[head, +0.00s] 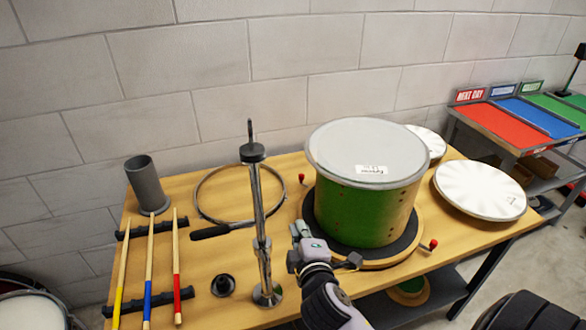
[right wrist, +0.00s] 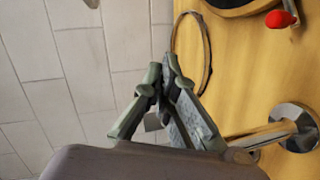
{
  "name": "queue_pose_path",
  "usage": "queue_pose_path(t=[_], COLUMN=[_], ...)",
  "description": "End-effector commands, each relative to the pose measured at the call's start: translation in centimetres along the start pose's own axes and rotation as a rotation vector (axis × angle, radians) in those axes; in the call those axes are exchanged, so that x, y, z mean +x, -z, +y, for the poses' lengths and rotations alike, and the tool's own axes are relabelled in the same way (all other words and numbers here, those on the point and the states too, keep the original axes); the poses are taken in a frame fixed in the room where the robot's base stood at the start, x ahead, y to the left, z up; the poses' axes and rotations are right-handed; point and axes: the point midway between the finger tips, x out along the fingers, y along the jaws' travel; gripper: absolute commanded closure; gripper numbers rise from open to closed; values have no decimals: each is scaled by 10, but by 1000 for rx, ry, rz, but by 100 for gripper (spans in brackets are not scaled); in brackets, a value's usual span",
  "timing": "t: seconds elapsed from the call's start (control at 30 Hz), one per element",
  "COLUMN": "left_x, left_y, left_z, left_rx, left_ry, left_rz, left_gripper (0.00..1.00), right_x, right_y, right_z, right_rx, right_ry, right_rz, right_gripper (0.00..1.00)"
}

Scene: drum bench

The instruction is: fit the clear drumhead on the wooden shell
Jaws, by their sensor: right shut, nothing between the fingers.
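A drum shell (head: 365,208), green on its visible side, stands upright on a round turntable with a dark mat (head: 375,255). A pale grey drumhead (head: 367,150) with a small white label lies across its top; I cannot tell whether it is seated evenly all round. My right gripper (head: 297,232) is shut and empty, just left of the shell, between it and the metal stand. In the right wrist view the right fingertips (right wrist: 162,72) meet, with the metal hoop beyond them. My left gripper is not in view.
A metal hoop (head: 198,205) lies at the back left. An upright chrome stand (head: 261,225) is close left of my right arm. Drumsticks (head: 149,270) lie on a rack near a grey cup (head: 147,185). White drumheads (head: 480,190) lie right; red-knobbed cranks (head: 432,245) project from the turntable.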

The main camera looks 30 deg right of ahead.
Motion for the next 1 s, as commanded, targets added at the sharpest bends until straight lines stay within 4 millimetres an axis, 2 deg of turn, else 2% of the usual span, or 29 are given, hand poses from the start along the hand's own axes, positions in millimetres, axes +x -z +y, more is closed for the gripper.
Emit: queue_pose_path(t=[0.03, 0.1, 0.2, 0.37, 0.8, 1.0], left_x=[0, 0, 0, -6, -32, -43], left_y=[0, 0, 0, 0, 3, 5], left_z=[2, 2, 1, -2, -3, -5], left_rx=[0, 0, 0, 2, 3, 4], left_ry=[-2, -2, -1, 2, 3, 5], left_rz=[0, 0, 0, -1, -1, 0], left_gripper=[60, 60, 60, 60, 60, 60], right_x=[0, -3, -5, 7, 93, 97], right_y=[7, 14, 19, 21, 26, -3], right_z=[26, 53, 72, 81, 102, 107], right_rx=[-65, -143, -203, -219, -213, -216], right_ry=[-82, -168, -232, -245, -241, -240], right_rz=[16, 27, 30, 30, 30, 29], right_gripper=[100, 100, 100, 100, 100, 100])
